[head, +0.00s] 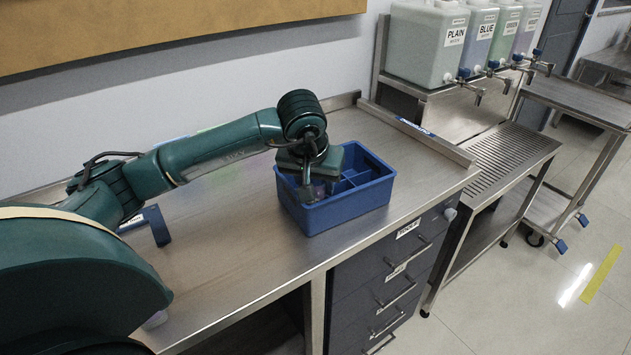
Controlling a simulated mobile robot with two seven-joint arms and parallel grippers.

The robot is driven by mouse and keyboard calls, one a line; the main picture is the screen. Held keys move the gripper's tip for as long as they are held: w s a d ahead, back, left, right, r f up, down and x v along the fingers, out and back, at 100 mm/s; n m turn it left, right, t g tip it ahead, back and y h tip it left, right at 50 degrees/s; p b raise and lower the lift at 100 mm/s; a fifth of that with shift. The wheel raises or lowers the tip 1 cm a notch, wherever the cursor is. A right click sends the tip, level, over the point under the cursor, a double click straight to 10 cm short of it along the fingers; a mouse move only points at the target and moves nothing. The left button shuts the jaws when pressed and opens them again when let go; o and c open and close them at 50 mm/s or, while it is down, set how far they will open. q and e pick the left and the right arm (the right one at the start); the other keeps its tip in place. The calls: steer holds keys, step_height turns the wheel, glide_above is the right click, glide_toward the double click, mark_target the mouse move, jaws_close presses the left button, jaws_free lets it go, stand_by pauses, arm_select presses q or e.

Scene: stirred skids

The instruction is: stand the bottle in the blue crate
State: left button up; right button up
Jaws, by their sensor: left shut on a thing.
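The blue crate (350,207) stands on the steel worktop near its right end. It is open at the top, and dividers split it into compartments. My left gripper (308,188) points down over the left part of the crate. It is shut on the bottle, which is mostly hidden by the gripper and the crate wall. I cannot tell whether the bottle touches the crate floor or exactly which compartment it is over. My right gripper is not in view.
A dark blue holder (158,226) stands on the worktop (235,255) left of the crate, partly behind my arm. The worktop between them is clear. A raised steel edge (425,140) runs behind the crate. Large labelled containers (425,45) with taps stand at the back right.

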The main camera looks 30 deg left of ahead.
arm_select(q)
steer(key=shift+f, duration=0.25)
steer(key=o, duration=1)
steer(key=shift+r, duration=0.1)
steer(key=shift+o, duration=0.2)
steer(key=shift+r, duration=0.25)
steer(key=v, duration=1.1)
steer(key=shift+r, duration=0.4)
steer(key=shift+s, duration=0.25)
